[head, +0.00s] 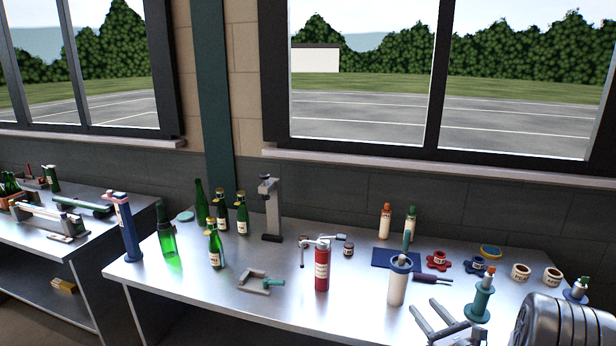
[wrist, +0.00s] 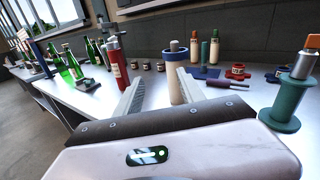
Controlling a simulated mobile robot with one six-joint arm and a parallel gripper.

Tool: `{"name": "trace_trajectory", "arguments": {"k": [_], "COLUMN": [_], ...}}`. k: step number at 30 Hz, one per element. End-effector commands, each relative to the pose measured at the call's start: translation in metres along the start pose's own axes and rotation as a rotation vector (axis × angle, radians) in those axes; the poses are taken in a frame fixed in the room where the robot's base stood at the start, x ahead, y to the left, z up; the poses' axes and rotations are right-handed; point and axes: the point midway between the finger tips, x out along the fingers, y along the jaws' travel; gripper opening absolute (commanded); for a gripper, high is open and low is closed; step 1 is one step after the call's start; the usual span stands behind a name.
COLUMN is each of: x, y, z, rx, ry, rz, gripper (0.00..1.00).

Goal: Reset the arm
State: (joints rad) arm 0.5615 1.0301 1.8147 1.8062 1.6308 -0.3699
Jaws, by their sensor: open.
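My gripper (head: 440,321) shows at the lower right of the head view, with its two grey fingers apart and nothing between them. In the wrist view the fingers of my gripper (wrist: 158,92) reach forward over the bench, spread wide. A white cylinder with a blue ring on top (head: 397,281) stands close beyond the fingers; in the wrist view the white cylinder (wrist: 175,80) appears between them, farther off. A red cylinder with a metal top (head: 322,268) stands to the left. I cannot tell whether a finger touches anything.
The metal bench (head: 200,298) holds several green bottles (head: 215,248), a grey press (head: 270,208), a teal spool (head: 481,301) near my gripper, a dark blue mat (head: 397,257) and small jars (head: 521,273). A second bench (head: 60,245) stands at left. The bench's front left is mostly clear.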

Motion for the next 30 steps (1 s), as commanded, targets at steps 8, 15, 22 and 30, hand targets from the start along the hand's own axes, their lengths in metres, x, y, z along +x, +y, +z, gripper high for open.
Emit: {"name": "trace_trajectory", "arguments": {"k": [8, 15, 22, 30], "x": [0.006, -0.102, -0.268, -0.314], "y": [0.108, 0.281, 0.318, 0.287], "z": [0.093, 0.178, 0.167, 0.162], "rx": [-0.208, -0.768, -1.671, -2.119], "ry": [0.005, 0.08, 0.228, 0.31], "rz": [0.367, 0.946, 1.267, 1.24], "gripper": [0.46, 0.46, 0.46, 0.46]}}
